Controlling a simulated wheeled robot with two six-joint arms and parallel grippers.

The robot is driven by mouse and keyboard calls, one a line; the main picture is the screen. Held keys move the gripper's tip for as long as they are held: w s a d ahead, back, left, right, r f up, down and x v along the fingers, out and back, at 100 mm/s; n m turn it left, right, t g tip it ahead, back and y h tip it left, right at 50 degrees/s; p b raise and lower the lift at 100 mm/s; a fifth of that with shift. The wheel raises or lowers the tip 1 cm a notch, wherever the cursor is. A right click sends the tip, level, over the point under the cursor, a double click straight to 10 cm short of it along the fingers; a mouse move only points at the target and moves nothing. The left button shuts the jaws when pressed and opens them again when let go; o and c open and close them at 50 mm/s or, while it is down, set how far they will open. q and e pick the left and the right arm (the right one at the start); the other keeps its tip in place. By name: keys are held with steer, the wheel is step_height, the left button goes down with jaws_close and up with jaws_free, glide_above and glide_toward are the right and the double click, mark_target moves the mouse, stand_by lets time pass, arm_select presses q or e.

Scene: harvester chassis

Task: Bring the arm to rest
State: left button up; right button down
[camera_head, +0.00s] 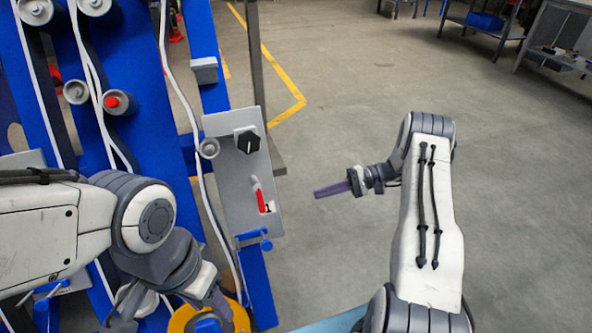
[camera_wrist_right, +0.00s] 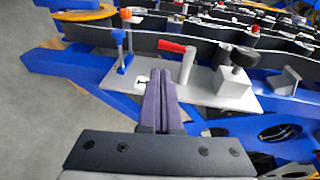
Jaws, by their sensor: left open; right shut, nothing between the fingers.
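My right arm reaches in on the right side of the head view. Its gripper (camera_head: 322,192) is shut and empty, with purple-grey fingers pointing left toward a grey panel and a gap of floor showing between. The right wrist view shows the same shut fingers (camera_wrist_right: 158,90) pointing toward the panel (camera_wrist_right: 205,88). The panel (camera_head: 233,215) carries a red-handled lever (camera_head: 261,200) and a black knob (camera_head: 246,140). My left arm comes in from the left, bent downward. Its gripper (camera_head: 218,300) is low in the head view, over an orange ring, and its fingers are partly hidden.
The blue chassis frame (camera_head: 125,60) with rollers and white hoses fills the left. The orange ring (camera_head: 180,320) is at the bottom. Open concrete floor (camera_head: 350,90) lies behind and around my right arm. Workbenches (camera_head: 480,32) stand far back right.

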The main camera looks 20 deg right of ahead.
steer(key=s+a+r+n+g+h, duration=0.35)
steer(key=s+a+r, duration=0.2)
steer(key=a, duration=0.35)
steer(key=s+a+r+n+g+h, duration=0.35)
steer(key=a+r+h, duration=0.2)
steer(key=a, duration=0.45)
steer(key=s+a+r+n+t+h, duration=0.1)
steer(key=s+r+n+t+h, duration=0.25)
steer(key=s, duration=0.65)
steer(key=s+a+r+n+t+h, duration=0.2)
steer(key=s+n, duration=0.2)
steer(key=s, duration=0.6)
step_height(320, 180, up, 27)
steer(key=p, duration=2.7)
steer(key=shift+r+p, duration=0.2)
steer(key=shift+p, duration=0.2)
